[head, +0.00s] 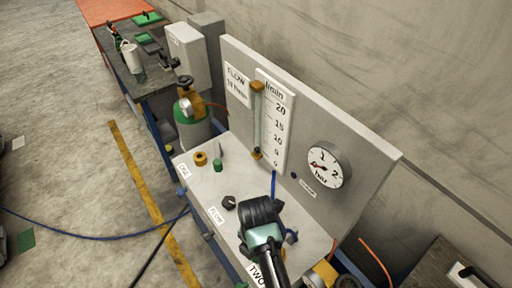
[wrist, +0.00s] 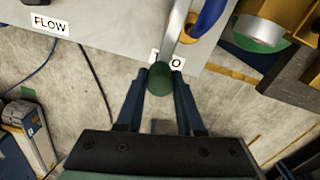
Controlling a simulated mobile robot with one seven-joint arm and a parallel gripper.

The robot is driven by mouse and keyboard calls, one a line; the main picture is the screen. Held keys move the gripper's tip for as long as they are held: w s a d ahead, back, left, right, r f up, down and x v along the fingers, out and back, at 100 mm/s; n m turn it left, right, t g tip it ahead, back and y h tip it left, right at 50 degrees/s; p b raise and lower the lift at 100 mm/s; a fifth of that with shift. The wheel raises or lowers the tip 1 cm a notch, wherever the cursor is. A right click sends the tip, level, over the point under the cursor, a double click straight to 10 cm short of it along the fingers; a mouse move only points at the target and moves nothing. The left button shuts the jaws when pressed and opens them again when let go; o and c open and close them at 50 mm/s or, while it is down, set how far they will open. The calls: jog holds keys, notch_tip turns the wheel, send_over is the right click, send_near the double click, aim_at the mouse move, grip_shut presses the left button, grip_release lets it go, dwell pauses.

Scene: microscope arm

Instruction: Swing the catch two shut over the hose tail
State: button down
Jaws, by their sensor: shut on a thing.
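Catch two shows in the wrist view as a silver lever (wrist: 178,32) with a green grip (wrist: 160,78) at its near end. My gripper (wrist: 160,86) is shut on this green grip, one blue finger on each side. The lever runs up from the grip, past the partly covered TWO label (wrist: 168,57). A blue hose (wrist: 208,17) lies just right of the lever; I cannot tell whether the lever crosses its tail. In the head view my wrist (head: 262,225) hides the catch, and the TWO label (head: 257,275) shows beside it.
An upright panel with a flow tube (head: 257,120) and a round gauge (head: 327,165) rises behind the bench top. Another green-tipped lever (head: 218,164), a brass fitting (head: 200,158) and a dark knob (head: 229,202) stand to the left.

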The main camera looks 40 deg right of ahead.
jog(key=c, duration=0.5)
grip_release()
jog(key=shift+s, duration=0.1)
notch_tip(320, 180, up, 13)
jog(key=p, duration=0.3)
